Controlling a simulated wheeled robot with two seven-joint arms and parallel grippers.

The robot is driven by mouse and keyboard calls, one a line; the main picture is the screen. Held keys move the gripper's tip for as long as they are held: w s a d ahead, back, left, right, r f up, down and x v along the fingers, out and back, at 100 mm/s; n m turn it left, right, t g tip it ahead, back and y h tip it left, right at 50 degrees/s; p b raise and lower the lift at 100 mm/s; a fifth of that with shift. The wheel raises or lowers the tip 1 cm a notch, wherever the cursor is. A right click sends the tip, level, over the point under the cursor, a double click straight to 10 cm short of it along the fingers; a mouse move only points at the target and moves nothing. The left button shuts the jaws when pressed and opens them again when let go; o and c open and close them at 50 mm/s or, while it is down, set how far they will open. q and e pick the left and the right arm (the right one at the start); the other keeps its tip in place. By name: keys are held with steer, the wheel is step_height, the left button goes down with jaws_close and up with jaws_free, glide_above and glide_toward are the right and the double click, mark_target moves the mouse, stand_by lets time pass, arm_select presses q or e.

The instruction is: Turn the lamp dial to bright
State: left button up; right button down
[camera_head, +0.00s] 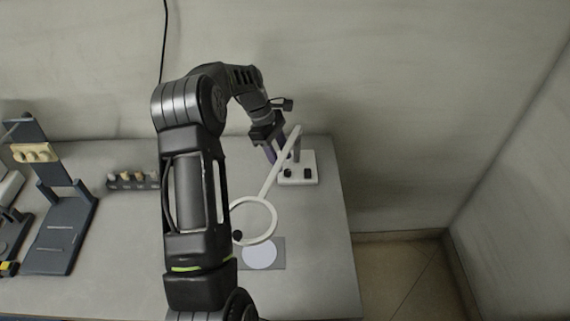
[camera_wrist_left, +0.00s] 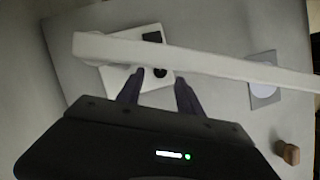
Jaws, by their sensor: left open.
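The white lamp has a base (camera_head: 312,161) at the table's back right, a slanted white arm (camera_head: 281,160) and a ring head (camera_head: 273,227). Two small dark parts sit on the base; the frames do not show clearly which is the dial or its setting. In the left wrist view, one round dark part, perhaps the dial (camera_wrist_left: 160,72), shows just beyond my fingertips, below the lamp arm (camera_wrist_left: 200,60). My left gripper (camera_head: 271,153) is open and empty beside the lamp arm, above the base. Its fingers (camera_wrist_left: 160,90) point toward the base (camera_wrist_left: 118,76). My right gripper is out of view.
A grey mat with a pale disc (camera_head: 260,256) lies under the ring. A dark rack (camera_head: 60,235) stands at the left, and a small holder with several knobbed pieces (camera_head: 120,182) is at the back. The table ends just right of the lamp. My left arm hides the middle.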

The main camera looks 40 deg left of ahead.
mark_target(287, 170)
arm_select(q)
steer(key=shift+x, duration=1.75)
steer(key=shift+c, duration=0.2)
jaws_close()
